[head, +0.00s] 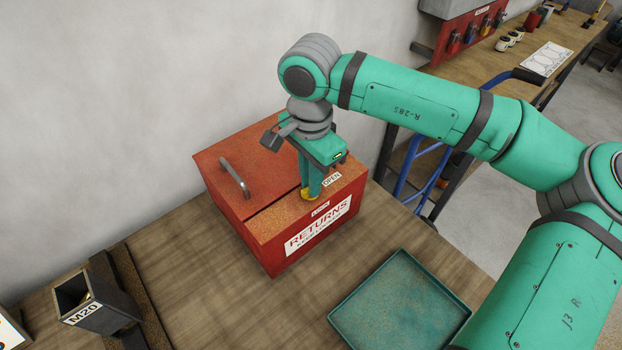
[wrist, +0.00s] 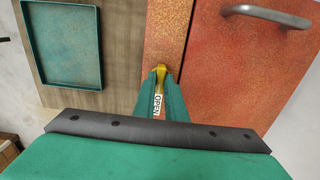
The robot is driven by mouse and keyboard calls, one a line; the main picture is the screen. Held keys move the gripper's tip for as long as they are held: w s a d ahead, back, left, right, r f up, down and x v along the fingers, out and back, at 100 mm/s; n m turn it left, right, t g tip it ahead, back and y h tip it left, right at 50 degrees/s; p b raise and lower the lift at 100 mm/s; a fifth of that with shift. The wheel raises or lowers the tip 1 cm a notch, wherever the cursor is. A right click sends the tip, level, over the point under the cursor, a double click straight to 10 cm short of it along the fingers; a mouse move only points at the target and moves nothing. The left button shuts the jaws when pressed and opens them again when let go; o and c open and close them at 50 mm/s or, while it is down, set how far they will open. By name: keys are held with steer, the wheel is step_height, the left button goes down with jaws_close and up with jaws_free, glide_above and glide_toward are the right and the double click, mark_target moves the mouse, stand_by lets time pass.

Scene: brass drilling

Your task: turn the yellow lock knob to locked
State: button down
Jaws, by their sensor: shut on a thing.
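The yellow lock knob (head: 308,194) sits on the top front strip of the red returns box (head: 262,262). My gripper (head: 310,190) points down over it with its fingers shut on the knob. In the wrist view the knob's yellow tip (wrist: 160,70) shows between the two green fingertips (wrist: 160,76). An OPEN label (head: 332,179) lies on the strip to the right of the knob. A small label (head: 320,209) near the front edge is too small to read surely. Most of the knob is hidden by the fingers, so its exact angle cannot be told.
The box lid has a metal handle (head: 235,178) behind the strip. An empty teal tray (head: 400,300) lies on the wooden table to the right. A dark M20 bin (head: 85,298) stands at the left. Behind are a blue hand truck (head: 425,160) and another bench (head: 560,35).

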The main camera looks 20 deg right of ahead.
steer(key=m, duration=0.4)
steer(key=shift+m, duration=0.3)
steer(key=m, duration=0.4)
steer(key=shift+m, duration=0.3)
steer(key=m, duration=0.4)
steer(key=shift+m, duration=2.2)
steer(key=c, duration=1.8)
jaws_free()
